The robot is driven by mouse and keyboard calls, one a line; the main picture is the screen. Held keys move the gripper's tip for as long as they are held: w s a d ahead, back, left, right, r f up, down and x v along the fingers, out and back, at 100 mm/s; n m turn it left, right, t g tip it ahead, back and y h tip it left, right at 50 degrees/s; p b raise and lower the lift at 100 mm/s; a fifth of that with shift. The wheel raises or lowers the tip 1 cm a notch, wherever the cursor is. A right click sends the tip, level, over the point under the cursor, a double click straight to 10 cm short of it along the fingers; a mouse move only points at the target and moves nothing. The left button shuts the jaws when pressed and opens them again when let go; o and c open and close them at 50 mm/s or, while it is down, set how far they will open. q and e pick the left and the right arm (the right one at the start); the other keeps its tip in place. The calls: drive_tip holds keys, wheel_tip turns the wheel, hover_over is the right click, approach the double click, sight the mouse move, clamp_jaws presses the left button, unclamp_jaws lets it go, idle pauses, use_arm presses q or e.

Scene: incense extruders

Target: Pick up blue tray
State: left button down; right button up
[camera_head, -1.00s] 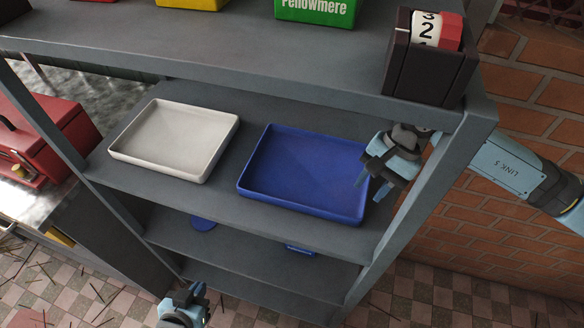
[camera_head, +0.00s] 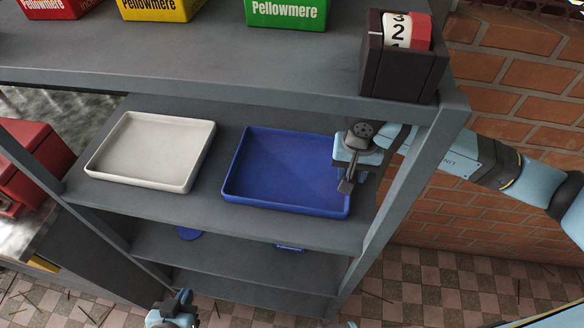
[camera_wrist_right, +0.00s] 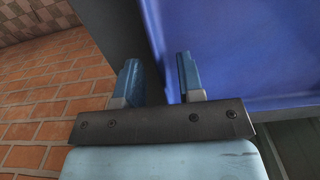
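The blue tray (camera_head: 285,170) lies flat on the upper inner shelf of the grey rack, empty. My right gripper (camera_head: 347,180) is at the tray's right edge, coming in from the right. In the right wrist view, its two blue fingers (camera_wrist_right: 160,82) are apart. The tray (camera_wrist_right: 235,50) fills the upper right there, and its side edge runs between the fingers; I see no clear contact. My left gripper (camera_head: 178,302) is low at the bottom of the head view, away from the tray; its fingers are too small to read.
A white tray (camera_head: 150,148) lies left of the blue one with a small gap. The upper shelf (camera_head: 200,60) holds several boxes and a dark number-dial holder (camera_head: 400,70) above the right arm. A rack post (camera_head: 410,185) stands close to the right arm. A brick wall (camera_head: 520,80) is at right.

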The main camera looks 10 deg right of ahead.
clamp_jaws()
drive_tip(key=shift+r, duration=0.1)
